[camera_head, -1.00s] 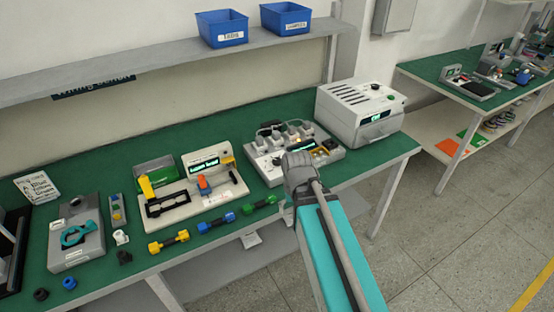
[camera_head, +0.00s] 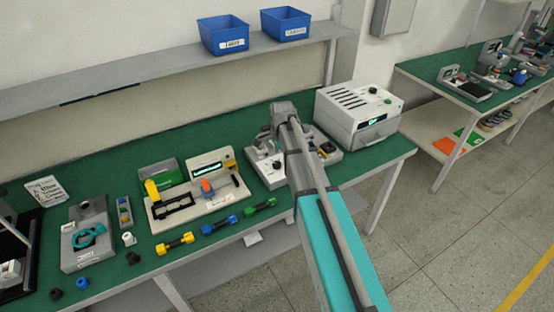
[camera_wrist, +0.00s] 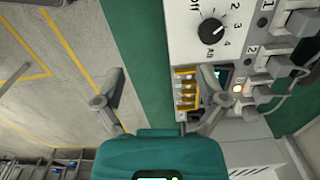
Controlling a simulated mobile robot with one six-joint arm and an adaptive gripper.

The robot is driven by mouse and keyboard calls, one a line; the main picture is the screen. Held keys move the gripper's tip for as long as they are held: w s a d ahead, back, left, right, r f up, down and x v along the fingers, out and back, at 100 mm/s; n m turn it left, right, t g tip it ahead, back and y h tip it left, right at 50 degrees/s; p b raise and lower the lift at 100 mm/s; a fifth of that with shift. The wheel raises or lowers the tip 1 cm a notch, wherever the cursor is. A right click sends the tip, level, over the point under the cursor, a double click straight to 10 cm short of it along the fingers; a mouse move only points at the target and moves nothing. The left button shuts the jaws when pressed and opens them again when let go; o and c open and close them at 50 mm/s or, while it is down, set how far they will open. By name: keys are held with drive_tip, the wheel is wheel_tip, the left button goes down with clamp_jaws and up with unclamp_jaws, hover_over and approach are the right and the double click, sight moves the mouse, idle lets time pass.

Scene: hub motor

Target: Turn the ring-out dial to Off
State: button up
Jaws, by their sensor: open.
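The ring-out dial (camera_wrist: 212,31) is a round black knob on a pale panel at the top of the wrist view. Marks around it read Off, 2, 3, 4 and All; its exact pointing is too small to be sure of. In the head view the dial (camera_head: 277,165) is a small dark knob on the front left of the pale ring-out unit (camera_head: 268,178). My gripper (camera_wrist: 158,96) is open and empty, its fingers spread apart, below and left of the dial in the wrist view. In the head view my arm covers part of the unit.
Sockets with grey plugs and cables (camera_wrist: 285,65) sit right of the dial. Yellow parts (camera_wrist: 186,88) lie beside my right finger. A white boxy machine (camera_head: 357,115) stands right of the unit, and a connector fixture (camera_head: 195,200) left. Coloured cylinders lie along the front edge.

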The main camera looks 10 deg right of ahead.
sight(277, 163)
drive_tip(key=w+r+m+p, duration=0.2)
drive_tip(key=w+m, duration=0.4)
drive_tip(key=w, duration=0.2)
drive_tip(key=shift+r, duration=0.35)
drive_tip(key=shift+f, duration=0.2)
wheel_tip(277, 163, down, 13)
drive_tip(key=b, duration=1.3)
drive_tip(key=shift+f+b, duration=0.2)
drive_tip(key=shift+b, duration=0.15)
drive_tip(key=c, duration=1.2)
drive_tip(key=shift+o, duration=0.2)
